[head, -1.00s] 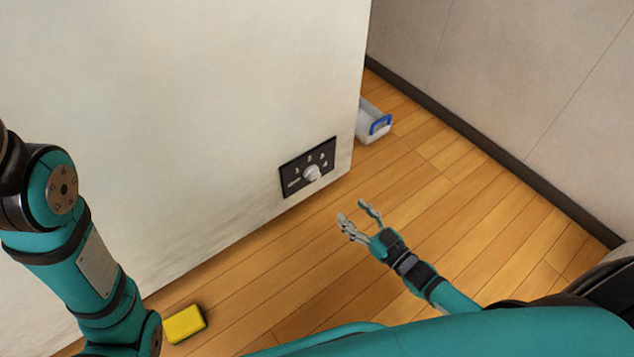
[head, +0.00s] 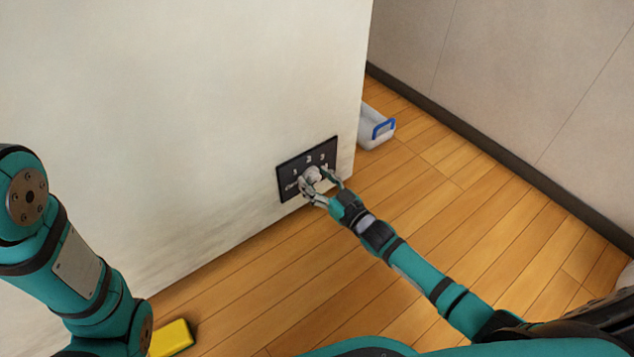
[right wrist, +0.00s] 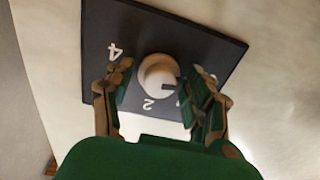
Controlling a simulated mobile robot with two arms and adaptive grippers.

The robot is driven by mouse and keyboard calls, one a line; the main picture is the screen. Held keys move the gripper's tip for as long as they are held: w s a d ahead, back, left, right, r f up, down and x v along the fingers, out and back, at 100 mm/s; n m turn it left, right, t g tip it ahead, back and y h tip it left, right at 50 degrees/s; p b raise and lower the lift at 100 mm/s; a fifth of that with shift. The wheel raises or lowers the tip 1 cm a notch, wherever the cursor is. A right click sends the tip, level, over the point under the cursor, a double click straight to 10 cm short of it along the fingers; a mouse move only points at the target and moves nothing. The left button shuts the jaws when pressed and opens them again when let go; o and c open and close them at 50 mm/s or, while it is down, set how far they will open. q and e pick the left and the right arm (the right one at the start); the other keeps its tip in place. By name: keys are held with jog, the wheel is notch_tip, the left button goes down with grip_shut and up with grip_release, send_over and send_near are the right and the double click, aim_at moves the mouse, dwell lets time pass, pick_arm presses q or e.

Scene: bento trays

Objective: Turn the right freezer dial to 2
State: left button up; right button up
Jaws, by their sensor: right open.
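The white round dial (head: 311,175) sits on a dark panel (head: 287,170) low on the white freezer wall, near its right edge. In the head view my right gripper (head: 322,181) is at the panel, its fingers spread around the dial. In the right wrist view the dial (right wrist: 157,76) lies between the two open fingers (right wrist: 160,92), with visible space on the left side; contact on the right side is hard to tell. White numerals 4 and 2 show on the panel (right wrist: 205,45); other marks are hidden by the fingers. My left gripper is out of the head view; only its arm shows.
A white bin with a blue handle (head: 376,128) stands on the floor beyond the freezer's right edge. A yellow sponge-like block (head: 172,338) lies on the wooden floor at lower left.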

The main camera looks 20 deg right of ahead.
jog(key=shift+c, duration=0.4)
jog(key=c, duration=0.8)
jog(key=shift+r+m+p, duration=0.15)
jog(key=shift+m+p, duration=1.2)
jog(key=shift+m, duration=0.55)
jog(key=m+p, duration=0.1)
jog(key=m, duration=0.2)
jog(key=shift+s+m, duration=0.1)
jog(key=shift+m, duration=0.3)
jog(key=m, duration=0.2)
jog(key=shift+a+m, duration=0.1)
jog(key=shift+m, duration=0.3)
jog(key=m, duration=0.3)
jog(key=shift+f+m+t, duration=0.2)
jog(key=shift+m+t, duration=0.1)
jog(key=m, duration=0.6)
jog(key=shift+h+b, duration=0.3)
jog(key=shift+b, duration=0.05)
jog(key=shift+m, duration=0.4)
